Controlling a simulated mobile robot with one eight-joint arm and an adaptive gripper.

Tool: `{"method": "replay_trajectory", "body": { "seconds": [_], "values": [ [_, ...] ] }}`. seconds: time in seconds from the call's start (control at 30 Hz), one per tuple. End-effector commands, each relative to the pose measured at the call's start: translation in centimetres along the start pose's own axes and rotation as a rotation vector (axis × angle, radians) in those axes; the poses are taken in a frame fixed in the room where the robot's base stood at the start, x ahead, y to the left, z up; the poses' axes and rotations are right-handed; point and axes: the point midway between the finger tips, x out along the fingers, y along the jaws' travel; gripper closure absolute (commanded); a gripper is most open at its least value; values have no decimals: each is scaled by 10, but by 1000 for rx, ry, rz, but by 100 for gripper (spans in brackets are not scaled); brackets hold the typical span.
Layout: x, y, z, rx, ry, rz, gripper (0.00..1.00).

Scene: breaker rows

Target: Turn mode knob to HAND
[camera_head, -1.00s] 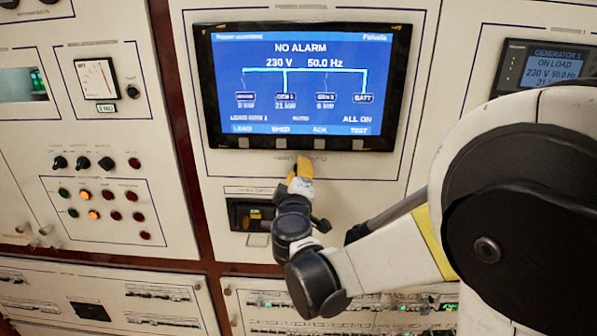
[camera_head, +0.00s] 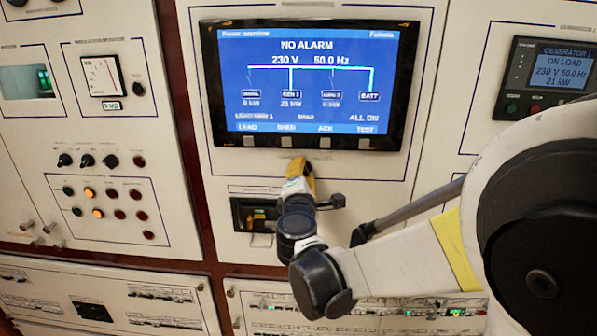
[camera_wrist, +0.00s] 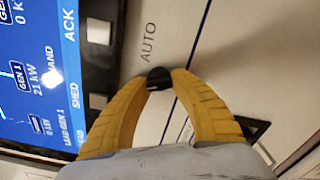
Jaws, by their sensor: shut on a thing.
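The mode knob (camera_wrist: 158,78) is a small black knob on the cream panel, below the screen. My gripper's yellow fingers (camera_wrist: 160,80) are closed around it in the wrist view. The printed word AUTO (camera_wrist: 148,43) shows beside the knob; other position labels are hidden or out of view. In the head view my gripper (camera_head: 300,166) touches the panel just under the screen (camera_head: 310,85) and hides the knob. The screen shows NO ALARM and a small mode word that looks like HAND; the wrist view reads it more clearly.
Grey buttons (camera_head: 287,141) line the screen's lower bezel, close to my fingers. A dark recessed unit (camera_head: 250,215) sits below left of my gripper. Knobs and lamps (camera_head: 103,200) fill the left panel. A generator display (camera_head: 557,68) is at the right.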

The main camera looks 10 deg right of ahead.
Motion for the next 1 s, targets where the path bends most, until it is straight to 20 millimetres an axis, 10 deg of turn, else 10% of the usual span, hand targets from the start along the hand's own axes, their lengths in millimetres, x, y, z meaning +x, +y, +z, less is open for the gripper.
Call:
{"method": "replay_trajectory", "body": {
  "seconds": [0.93,1.0],
  "values": [
    [0,0,0,-207,0,1,100],
    [0,0,0,-207,0,1,56]
  ]
}}
